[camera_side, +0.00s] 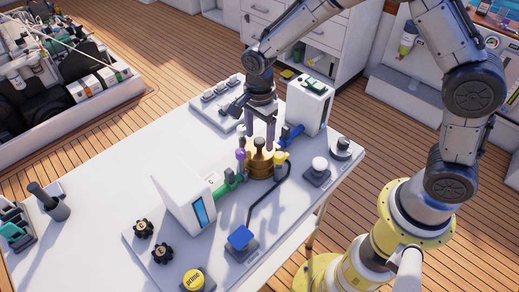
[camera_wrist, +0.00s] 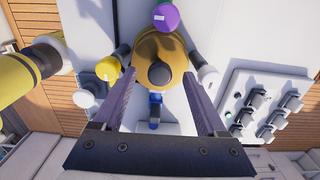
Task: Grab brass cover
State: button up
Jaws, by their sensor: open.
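The brass cover (camera_side: 260,160) is a round golden piece with a knob on top, standing on the white table among coloured valves. In the wrist view the brass cover (camera_wrist: 160,52) is a golden disc, with its dark round knob (camera_wrist: 159,74) near the middle. My gripper (camera_side: 260,140) points down just above and around the knob in the side view. In the wrist view my gripper (camera_wrist: 160,85) is open, one finger on each side of the knob, with visible gaps. I cannot tell how far the fingertips are above the cover.
Close around the cover are a purple knob (camera_side: 240,154), a yellow knob (camera_side: 279,158), a green valve (camera_side: 228,183) and a blue valve (camera_side: 291,135). White boxes (camera_side: 184,198) and (camera_side: 309,104) stand nearby. A switch panel (camera_wrist: 262,108) lies to the right in the wrist view.

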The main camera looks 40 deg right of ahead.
jog(key=shift+f, duration=0.35)
jog(key=shift+r, duration=0.1)
grip_shut()
dwell(1.1)
